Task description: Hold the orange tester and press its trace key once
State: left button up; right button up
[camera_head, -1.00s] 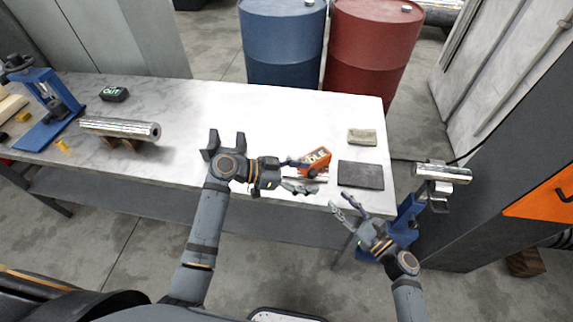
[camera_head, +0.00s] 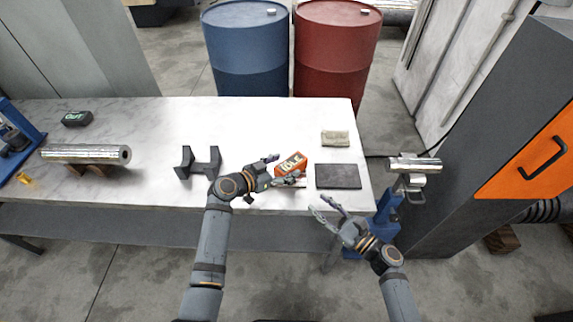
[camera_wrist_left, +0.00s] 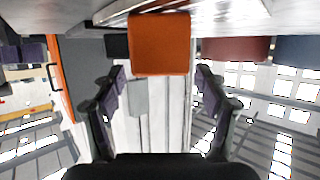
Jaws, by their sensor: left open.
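The orange tester (camera_head: 291,164) lies on the white workbench left of a dark mat. In the left wrist view the tester (camera_wrist_left: 160,44) is centred between the open fingers (camera_wrist_left: 162,80), with a gap on each side. My right gripper (camera_head: 319,206) has its fingers apart and is empty, at the bench's front edge, nearer than the mat.
The dark mat (camera_head: 338,176) and a small pale block (camera_head: 335,138) lie right of the tester. A dark cradle (camera_head: 198,163) and a metal cylinder (camera_head: 86,153) are to the left. A blue stand (camera_head: 388,206) is beside my right gripper. Two barrels stand behind the bench.

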pick_arm(q)
jog(key=shift+x, duration=1.05)
jog(key=shift+c, duration=0.3)
jog(key=c, duration=1.4)
jog(key=o, duration=0.7)
jog(key=c, duration=0.7)
pick_arm(e)
jog(key=shift+c, duration=0.3)
grip_shut()
